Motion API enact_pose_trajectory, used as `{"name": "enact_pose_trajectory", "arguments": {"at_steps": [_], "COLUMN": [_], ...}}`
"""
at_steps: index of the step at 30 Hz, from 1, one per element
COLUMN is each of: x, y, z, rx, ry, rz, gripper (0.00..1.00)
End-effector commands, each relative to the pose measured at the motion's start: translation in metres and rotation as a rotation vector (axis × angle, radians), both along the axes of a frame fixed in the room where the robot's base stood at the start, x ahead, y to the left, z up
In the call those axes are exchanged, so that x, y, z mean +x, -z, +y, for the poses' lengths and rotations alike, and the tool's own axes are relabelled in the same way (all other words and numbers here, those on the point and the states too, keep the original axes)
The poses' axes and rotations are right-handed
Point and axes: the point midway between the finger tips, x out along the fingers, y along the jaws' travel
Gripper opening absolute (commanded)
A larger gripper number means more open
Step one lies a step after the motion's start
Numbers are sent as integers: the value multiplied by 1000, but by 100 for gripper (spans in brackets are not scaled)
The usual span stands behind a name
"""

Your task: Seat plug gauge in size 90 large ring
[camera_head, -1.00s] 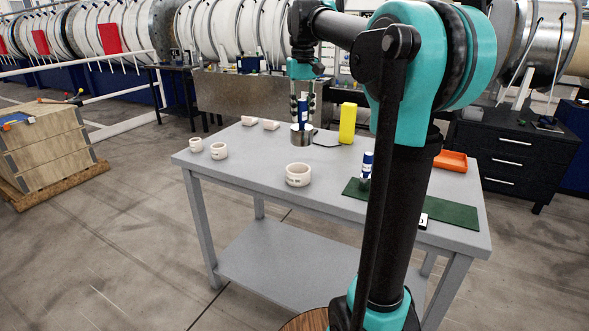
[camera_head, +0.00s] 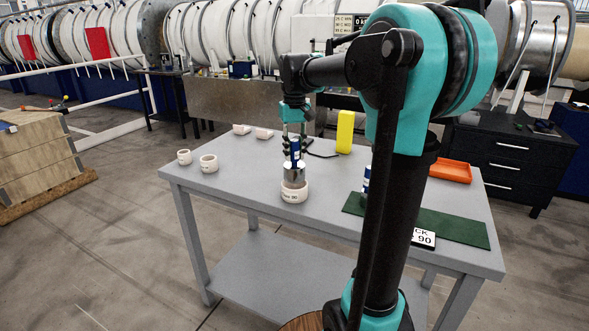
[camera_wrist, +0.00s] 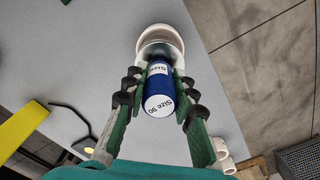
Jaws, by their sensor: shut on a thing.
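The plug gauge has a blue handle (camera_head: 294,150) marked Size 90 and a metal plug (camera_head: 294,172). My gripper (camera_head: 294,142) is shut on the blue handle, which also shows between the fingers in the wrist view (camera_wrist: 158,88). The large white ring (camera_head: 294,194) stands on the grey table, directly below the gauge. The metal plug is upright at the ring's opening; I cannot tell how far it enters. In the wrist view the ring (camera_wrist: 160,29) surrounds the plug's end, with more of its inside showing at the far side.
Two smaller white rings (camera_head: 208,164) stand at the table's left. Two pale blocks (camera_head: 263,133) and a yellow box (camera_head: 345,132) are at the back. A second blue gauge (camera_head: 366,183) stands by the green mat (camera_head: 455,228). An orange tray (camera_head: 450,171) sits at right.

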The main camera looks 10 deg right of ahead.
Motion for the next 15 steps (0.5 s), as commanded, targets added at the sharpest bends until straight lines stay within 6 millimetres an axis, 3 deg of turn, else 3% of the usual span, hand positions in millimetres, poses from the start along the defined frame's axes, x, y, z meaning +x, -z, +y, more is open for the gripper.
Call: {"name": "enact_pose_trajectory", "arguments": {"at_steps": [15], "x": [0], "y": [52], "z": [0], "rx": [0], "ry": [0], "rz": [0], "gripper": [0]}}
